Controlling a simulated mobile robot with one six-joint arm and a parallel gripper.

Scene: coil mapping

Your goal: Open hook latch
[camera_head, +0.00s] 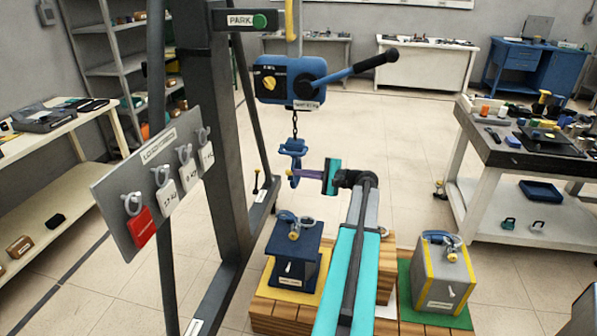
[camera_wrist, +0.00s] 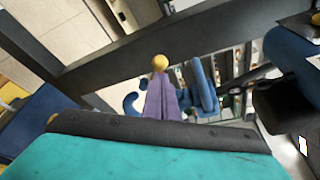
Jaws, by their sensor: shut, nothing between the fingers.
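The blue hook (camera_head: 293,150) hangs from a chain under the blue hoist (camera_head: 291,80). It also shows in the wrist view, with its curved tip (camera_wrist: 131,104) left of the fingers and its thicker body (camera_wrist: 205,88) on the right. A small yellow ball (camera_wrist: 160,62), apparently the latch's knob, sits right at my fingertips. My gripper (camera_head: 291,173) reaches in from the right, its purple fingers shut at the hook's opening. In the wrist view the fingers (camera_wrist: 162,82) are together with nothing between them. I cannot tell whether they touch the ball. The latch itself is mostly hidden.
A dark blue block (camera_head: 297,262) and a grey-yellow block (camera_head: 443,278), each with a shackle on top, stand below on a wooden platform (camera_head: 275,310). A dark gantry post (camera_head: 222,130) and a board of shackles (camera_head: 160,180) stand left of the hook. A workbench (camera_head: 520,150) is at right.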

